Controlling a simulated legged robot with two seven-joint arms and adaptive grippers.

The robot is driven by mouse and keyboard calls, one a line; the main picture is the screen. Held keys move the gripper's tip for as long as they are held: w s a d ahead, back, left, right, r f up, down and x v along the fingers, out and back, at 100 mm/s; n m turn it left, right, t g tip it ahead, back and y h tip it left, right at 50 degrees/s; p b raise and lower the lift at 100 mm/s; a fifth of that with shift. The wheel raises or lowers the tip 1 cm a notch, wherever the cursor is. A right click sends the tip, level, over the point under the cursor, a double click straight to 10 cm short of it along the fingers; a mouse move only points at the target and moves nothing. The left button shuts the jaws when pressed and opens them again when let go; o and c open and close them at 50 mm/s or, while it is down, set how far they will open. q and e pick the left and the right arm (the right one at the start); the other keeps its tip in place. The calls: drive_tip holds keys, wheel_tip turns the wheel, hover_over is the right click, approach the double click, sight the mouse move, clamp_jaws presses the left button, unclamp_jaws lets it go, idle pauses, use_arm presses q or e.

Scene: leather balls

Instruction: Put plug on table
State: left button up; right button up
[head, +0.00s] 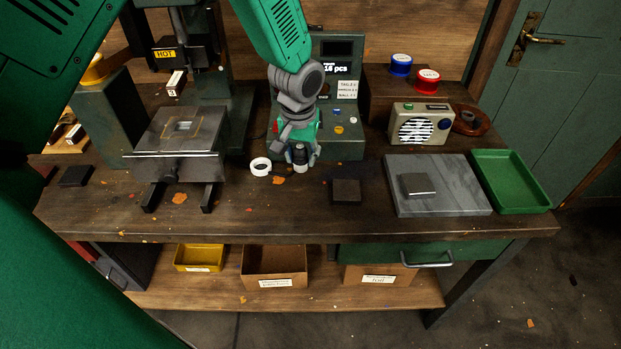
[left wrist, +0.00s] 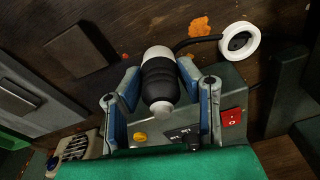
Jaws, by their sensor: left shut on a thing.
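My left gripper (head: 300,152) points down over the middle of the wooden table (head: 270,215), in front of the green machine with a display. In the left wrist view my left gripper (left wrist: 158,75) is shut around a black ribbed plug (left wrist: 160,85) with pale ends. The plug also shows below the fingers in the head view (head: 300,158), close to the tabletop; whether it touches is unclear. A dark cord runs beside it toward a white ring (head: 260,166). The ring lies just left of the gripper and also shows in the left wrist view (left wrist: 239,40). My right gripper is out of view.
A dark square block (head: 346,192) lies right of the gripper. Further right are a grey slab (head: 440,200), a green tray (head: 510,180) and a radio (head: 420,123). A press (head: 175,130) stands left. The green machine (head: 345,145) is close behind. The front middle is mostly clear.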

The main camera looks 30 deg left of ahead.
sight(301, 172)
use_arm(q)
drive_tip(key=shift+d+f, duration=0.2)
drive_tip(key=shift+f, duration=0.55)
drive_tip(key=shift+s+f, duration=0.1)
drive_tip(key=shift+f, duration=0.25)
drive_tip(key=f, duration=0.1)
drive_tip(key=a+f, duration=0.1)
drive_tip(key=f, duration=0.1)
drive_tip(key=shift+f, duration=0.1)
drive_tip(key=shift+a, duration=0.1)
clamp_jaws()
drive_tip(key=o, duration=1.2)
unclamp_jaws()
drive_tip(key=shift+d+r, duration=0.25)
drive_tip(key=shift+d, duration=0.2)
drive_tip(key=r, duration=0.7)
drive_tip(key=s+r, duration=0.1)
drive_tip(key=r, duration=0.3)
drive_tip(key=shift+s+d, duration=0.1)
drive_tip(key=shift+d+r, duration=0.1)
drive_tip(key=shift+r, duration=0.25)
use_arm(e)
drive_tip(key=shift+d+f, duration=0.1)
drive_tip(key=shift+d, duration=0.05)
use_arm(q)
drive_tip(key=shift+f, duration=0.1)
